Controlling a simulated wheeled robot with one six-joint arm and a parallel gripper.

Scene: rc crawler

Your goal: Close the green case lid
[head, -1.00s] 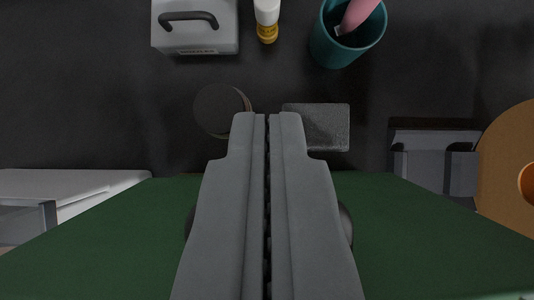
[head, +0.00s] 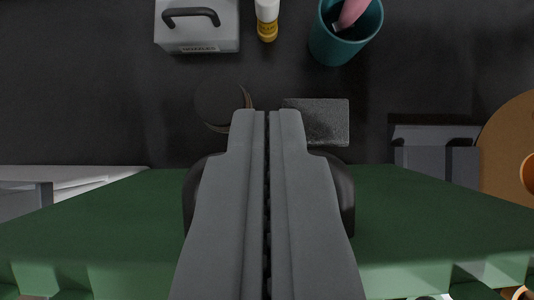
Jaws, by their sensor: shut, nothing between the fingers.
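The green case lid (head: 110,215) spans the lower part of the head view as a broad green panel. Its far edge runs behind my gripper, and lighter green ribbed parts show along its near side. My gripper (head: 267,112) is shut and empty. It points up the picture, over the middle of the lid, with its tips past the lid's far edge. Dark rounded shapes show on both sides of my gripper, partly hidden by it. I cannot tell whether my gripper touches the lid or how far the lid is tilted.
Beyond the lid lie a dark round piece (head: 219,103) and a grey textured block (head: 318,122). Farther back are a grey handled box (head: 196,35), a white and yellow bottle (head: 267,20) and a teal cup (head: 337,48). A grey holder (head: 437,158) and brown disc (head: 508,140) lie right.

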